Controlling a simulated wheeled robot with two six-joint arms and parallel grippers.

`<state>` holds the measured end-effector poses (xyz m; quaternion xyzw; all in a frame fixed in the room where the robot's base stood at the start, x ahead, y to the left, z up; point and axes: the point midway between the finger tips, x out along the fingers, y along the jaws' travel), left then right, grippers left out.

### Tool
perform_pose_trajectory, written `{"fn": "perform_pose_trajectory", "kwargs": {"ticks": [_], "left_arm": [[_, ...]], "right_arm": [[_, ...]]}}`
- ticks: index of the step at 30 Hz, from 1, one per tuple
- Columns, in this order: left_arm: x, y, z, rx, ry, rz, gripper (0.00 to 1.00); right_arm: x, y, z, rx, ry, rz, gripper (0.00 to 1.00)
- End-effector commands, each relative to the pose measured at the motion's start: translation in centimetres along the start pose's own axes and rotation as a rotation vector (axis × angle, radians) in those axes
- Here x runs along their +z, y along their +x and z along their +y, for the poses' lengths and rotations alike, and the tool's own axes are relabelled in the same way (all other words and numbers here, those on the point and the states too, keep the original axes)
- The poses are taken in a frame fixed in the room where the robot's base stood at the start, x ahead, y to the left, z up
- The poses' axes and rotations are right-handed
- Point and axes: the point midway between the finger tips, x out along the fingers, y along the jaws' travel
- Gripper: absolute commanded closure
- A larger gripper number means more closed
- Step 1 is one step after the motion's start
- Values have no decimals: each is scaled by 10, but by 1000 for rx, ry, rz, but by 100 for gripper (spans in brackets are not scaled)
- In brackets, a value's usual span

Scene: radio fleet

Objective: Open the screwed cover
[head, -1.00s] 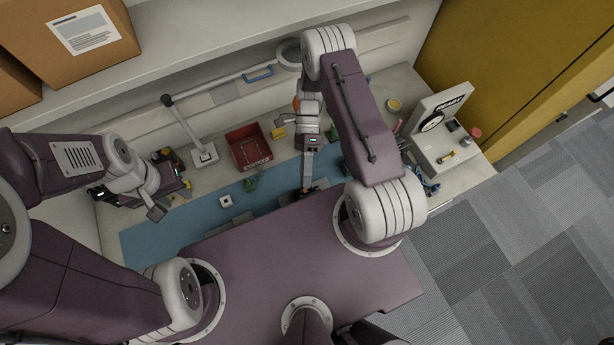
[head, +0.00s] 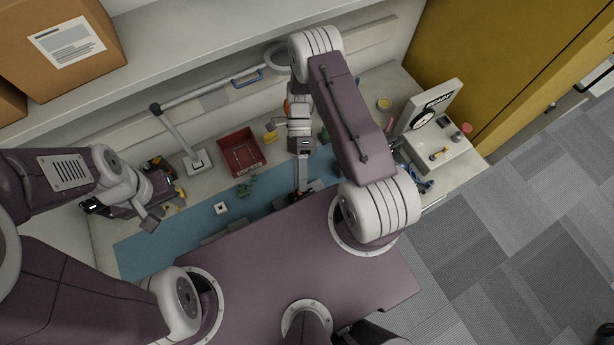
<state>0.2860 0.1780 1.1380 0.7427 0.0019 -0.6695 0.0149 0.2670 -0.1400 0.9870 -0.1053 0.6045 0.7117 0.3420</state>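My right gripper (head: 299,193) points down over the blue mat (head: 160,245), at a dark object (head: 312,186) near the mat's right end. The fingertips are too small and dark to show whether they are apart, or whether they touch this object. My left gripper (head: 151,218) hangs over the left end of the mat, away from the dark object. Its finger opening cannot be made out. No screwed cover can be clearly picked out; my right arm and purple base hide part of the work area.
A red bin (head: 241,152) and a lamp (head: 197,160) stand behind the mat. A small white square (head: 221,208) and a green item (head: 245,186) lie near its middle. A white stand (head: 436,105) with small parts is at right. A cardboard box (head: 65,45) sits on the shelf.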

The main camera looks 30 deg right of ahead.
Motion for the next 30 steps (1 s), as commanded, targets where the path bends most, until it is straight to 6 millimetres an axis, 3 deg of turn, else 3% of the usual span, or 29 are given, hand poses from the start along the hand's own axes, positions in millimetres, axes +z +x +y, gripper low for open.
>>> {"fn": "perform_pose_trajectory", "kwargs": {"ticks": [5,11,21,25,30], "left_arm": [[-1,-9,0,0,0,0,64],[-5,-44,1,0,0,0,64],[-11,-107,2,0,0,0,64],[-13,-124,2,0,0,0,64],[-14,-132,3,0,0,0,64]], "right_arm": [[3,-6,9,0,0,0,71],[13,-30,41,-3,-1,1,71],[-28,-20,114,3,4,-4,71],[-42,-16,136,1,2,-3,71],[-54,-11,150,1,1,-1,71]]}}
